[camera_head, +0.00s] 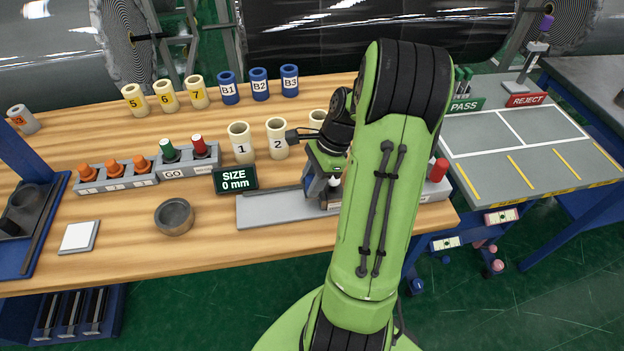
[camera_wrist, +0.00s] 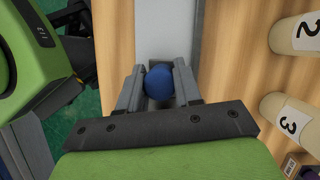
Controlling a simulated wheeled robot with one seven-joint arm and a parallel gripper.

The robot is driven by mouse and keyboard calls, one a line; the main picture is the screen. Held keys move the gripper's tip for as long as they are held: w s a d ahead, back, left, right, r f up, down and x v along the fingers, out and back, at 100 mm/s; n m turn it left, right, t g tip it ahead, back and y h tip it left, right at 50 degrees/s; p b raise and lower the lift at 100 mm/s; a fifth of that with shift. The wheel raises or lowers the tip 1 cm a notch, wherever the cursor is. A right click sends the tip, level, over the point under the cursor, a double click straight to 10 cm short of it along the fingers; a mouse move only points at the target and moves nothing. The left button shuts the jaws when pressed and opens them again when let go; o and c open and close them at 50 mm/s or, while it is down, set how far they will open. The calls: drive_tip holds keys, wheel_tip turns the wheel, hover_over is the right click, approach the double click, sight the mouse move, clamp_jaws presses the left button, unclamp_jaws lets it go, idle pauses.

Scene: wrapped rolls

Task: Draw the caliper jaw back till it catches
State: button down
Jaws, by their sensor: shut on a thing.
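The caliper (camera_head: 268,209) is a long grey bar lying along the front of the wooden bench; its middle is hidden behind my arm. In the wrist view its pale rail (camera_wrist: 165,30) runs away from the fingers. My gripper (camera_wrist: 159,90) has a finger on each side of a round blue knob (camera_wrist: 159,80) and is shut on it, over the rail. In the head view my gripper (camera_head: 328,198) is down at the caliper, mostly covered by my arm. The dark display (camera_head: 235,180) beside the caliper reads SIZE 0 mm.
Cream rolls 1 (camera_head: 241,143) and 2 (camera_head: 277,139) stand just behind the caliper. A red piece (camera_head: 438,169) is at its right end. A round bowl (camera_head: 174,217) and a knob rack (camera_head: 118,176) are left. The PASS/REJECT table (camera_head: 520,180) stands right.

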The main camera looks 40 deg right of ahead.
drive_tip(key=w+a+p, duration=0.1)
drive_tip(key=w+a, duration=0.1)
drive_tip(key=a, duration=0.1)
drive_tip(key=w+a+p, duration=0.1)
drive_tip(key=w+a, duration=0.1)
drive_tip(key=w+a+p, duration=0.1)
drive_tip(key=w+a, duration=0.1)
drive_tip(key=a, duration=0.1)
drive_tip(key=shift+a+p, duration=0.3)
drive_tip(key=shift+a, duration=0.05)
drive_tip(key=c, duration=0.8)
unclamp_jaws()
drive_tip(key=shift+a, duration=0.1)
drive_tip(key=p+v, duration=0.4)
drive_tip(key=v, duration=1.2)
drive_tip(key=shift+f+p, duration=0.1)
drive_tip(key=shift+p, duration=0.2)
